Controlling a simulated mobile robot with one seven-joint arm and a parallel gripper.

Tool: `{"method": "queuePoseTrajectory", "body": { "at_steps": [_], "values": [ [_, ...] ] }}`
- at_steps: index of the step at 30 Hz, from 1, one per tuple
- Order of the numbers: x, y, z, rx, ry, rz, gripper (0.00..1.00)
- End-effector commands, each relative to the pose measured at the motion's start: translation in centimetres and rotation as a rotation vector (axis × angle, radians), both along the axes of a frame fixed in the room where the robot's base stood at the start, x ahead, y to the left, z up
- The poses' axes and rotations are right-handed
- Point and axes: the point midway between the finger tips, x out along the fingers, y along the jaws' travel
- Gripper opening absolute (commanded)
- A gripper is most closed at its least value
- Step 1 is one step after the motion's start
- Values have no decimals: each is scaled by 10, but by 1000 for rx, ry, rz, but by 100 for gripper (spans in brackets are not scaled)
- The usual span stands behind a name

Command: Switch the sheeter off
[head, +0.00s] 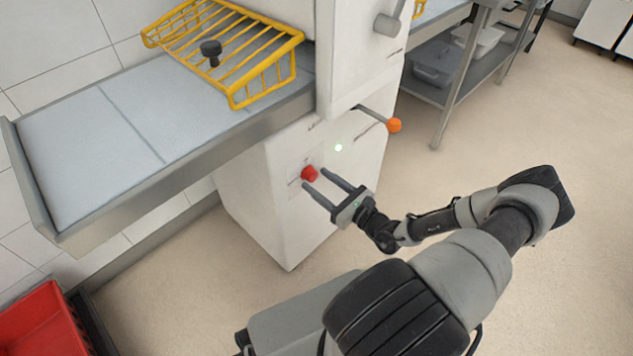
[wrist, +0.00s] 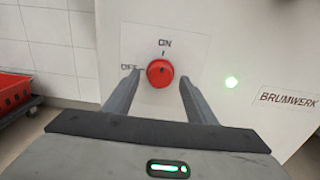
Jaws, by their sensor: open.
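The sheeter (head: 270,190) is a white machine with a long grey belt table. A round red knob (head: 309,173) sits on its front panel, and it also shows in the wrist view (wrist: 160,73). ON is printed above the knob and OFF to its left. I cannot clearly tell which way the knob points. A green light (wrist: 231,82) glows to the right of the knob. My gripper (head: 315,178) is open and empty, facing the panel. In the wrist view its two fingers (wrist: 158,84) appear on either side of the knob, with visible gaps.
A lever with an orange ball (head: 394,125) sticks out from the machine above and right of the knob. A yellow wire guard (head: 225,45) stands over the belt. A red crate (head: 42,325) is at lower left. The floor to the right is open.

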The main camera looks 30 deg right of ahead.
Motion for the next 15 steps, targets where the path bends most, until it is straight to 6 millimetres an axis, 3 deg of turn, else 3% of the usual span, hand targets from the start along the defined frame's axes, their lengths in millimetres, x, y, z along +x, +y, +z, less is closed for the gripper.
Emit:
{"method": "queuePoseTrajectory", "body": {
  "at_steps": [6,14,15],
  "values": [
    [15,5,0,0,0,0,51],
    [16,6,0,0,1,0,51],
    [16,6,0,0,1,0,46]
  ]
}}
